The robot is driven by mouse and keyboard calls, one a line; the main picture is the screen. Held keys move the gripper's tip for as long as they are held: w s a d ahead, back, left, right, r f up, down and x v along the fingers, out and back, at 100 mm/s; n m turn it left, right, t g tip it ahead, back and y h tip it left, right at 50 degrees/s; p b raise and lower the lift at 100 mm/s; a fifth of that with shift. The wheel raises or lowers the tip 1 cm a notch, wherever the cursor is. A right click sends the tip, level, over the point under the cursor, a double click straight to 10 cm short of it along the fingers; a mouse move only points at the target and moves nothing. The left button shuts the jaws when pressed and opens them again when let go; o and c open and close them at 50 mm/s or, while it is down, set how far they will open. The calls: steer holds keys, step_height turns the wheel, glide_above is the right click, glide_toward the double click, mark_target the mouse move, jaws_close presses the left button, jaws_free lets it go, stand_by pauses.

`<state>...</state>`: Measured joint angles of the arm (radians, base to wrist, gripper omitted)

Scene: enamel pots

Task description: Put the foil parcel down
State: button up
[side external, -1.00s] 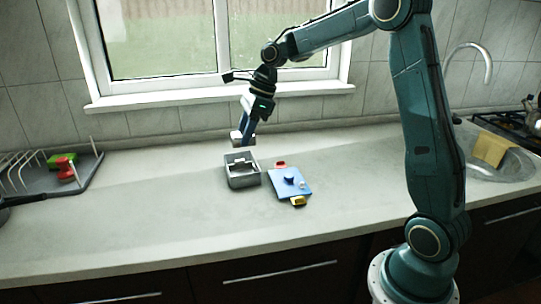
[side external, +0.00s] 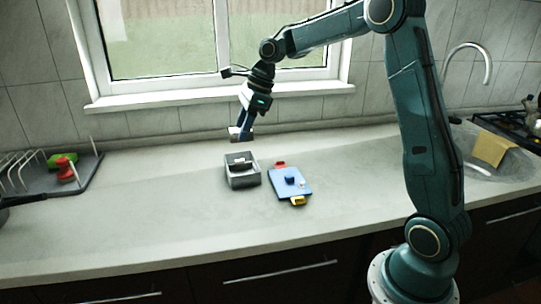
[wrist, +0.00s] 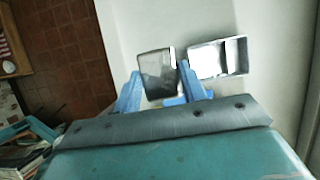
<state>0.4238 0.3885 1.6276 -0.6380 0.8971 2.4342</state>
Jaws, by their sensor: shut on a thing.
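My gripper (side external: 245,127) hangs over the back part of the counter, behind the grey metal tin (side external: 243,178). Its two blue fingers are shut on the foil parcel (wrist: 157,72), a silvery-grey block that shows between them in the wrist view. In the side view the parcel (side external: 236,133) is small and partly hidden by the fingers; it is held above the counter. The open tin also shows in the wrist view (wrist: 218,58), just right of the parcel and apart from it in the picture. Something pale lies inside the tin.
A blue board (side external: 290,189) with small red, blue, white and yellow things lies right of the tin. A grey dish rack (side external: 85,176) with green and red items stands at the far left. The sink (side external: 495,160) is at the right. The counter left of the tin is clear.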

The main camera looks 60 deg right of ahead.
glide_above(250, 177)
steer(key=w+d, duration=0.2)
steer(key=w, duration=0.2)
steer(key=shift+w+d+r, duration=0.15)
steer(key=shift+d+r, duration=0.05)
steer(key=shift+d, duration=0.35)
steer(key=shift+f, duration=0.1)
step_height(250, 177, down, 16)
steer(key=shift+r, duration=0.25)
steer(key=shift+f, duration=2.15)
steer(key=shift+f, duration=0.15)
steer(key=o, duration=0.7)
